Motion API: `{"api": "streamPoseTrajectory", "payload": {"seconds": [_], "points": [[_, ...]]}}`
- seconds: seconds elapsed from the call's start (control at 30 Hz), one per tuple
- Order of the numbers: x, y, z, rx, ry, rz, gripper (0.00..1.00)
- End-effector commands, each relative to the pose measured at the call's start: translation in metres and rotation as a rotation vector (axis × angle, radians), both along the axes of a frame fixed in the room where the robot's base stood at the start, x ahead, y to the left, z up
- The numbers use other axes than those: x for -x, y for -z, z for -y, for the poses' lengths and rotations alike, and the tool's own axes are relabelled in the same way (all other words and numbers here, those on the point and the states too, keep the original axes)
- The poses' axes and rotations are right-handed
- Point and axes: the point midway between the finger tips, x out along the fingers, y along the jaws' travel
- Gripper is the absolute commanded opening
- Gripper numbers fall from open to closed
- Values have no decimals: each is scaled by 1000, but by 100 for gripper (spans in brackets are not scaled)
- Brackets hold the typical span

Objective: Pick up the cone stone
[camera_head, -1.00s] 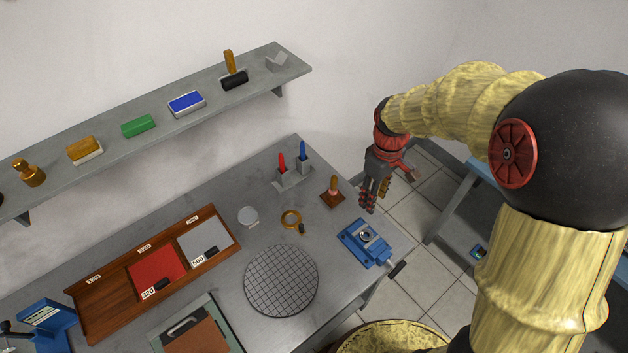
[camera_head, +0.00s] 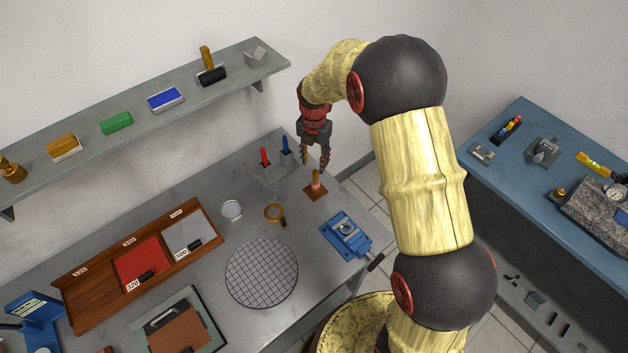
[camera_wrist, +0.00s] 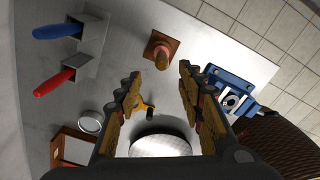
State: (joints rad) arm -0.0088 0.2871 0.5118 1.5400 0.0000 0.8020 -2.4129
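The cone stone (camera_head: 315,180), an orange-brown upright piece on a square brown base, stands on the grey bench near its back right edge. It also shows in the wrist view (camera_wrist: 161,50), top middle, beyond my fingertips. My gripper (camera_head: 315,160) points down just above the cone stone in the head view. In the wrist view my gripper (camera_wrist: 158,78) has its two fingers well apart with nothing between them. The gripper is not touching the cone stone as far as I can tell.
A holder with a red-handled (camera_head: 265,156) and a blue-handled tool (camera_head: 285,145) stands left of the cone stone. A blue vise (camera_head: 346,235) stands to its front right.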

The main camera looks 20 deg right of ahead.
Motion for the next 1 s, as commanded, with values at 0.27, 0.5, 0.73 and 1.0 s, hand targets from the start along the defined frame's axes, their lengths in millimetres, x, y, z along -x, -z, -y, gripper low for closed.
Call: {"api": "streamPoseTrajectory", "payload": {"seconds": [0.27,0.5,0.73,1.0], "points": [[1,24,1,0,-17,-4,38],[0,44,3,0,-14,-4,38],[-1,76,5,0,-14,-3,38],[-1,78,5,0,-14,0,37]]}}
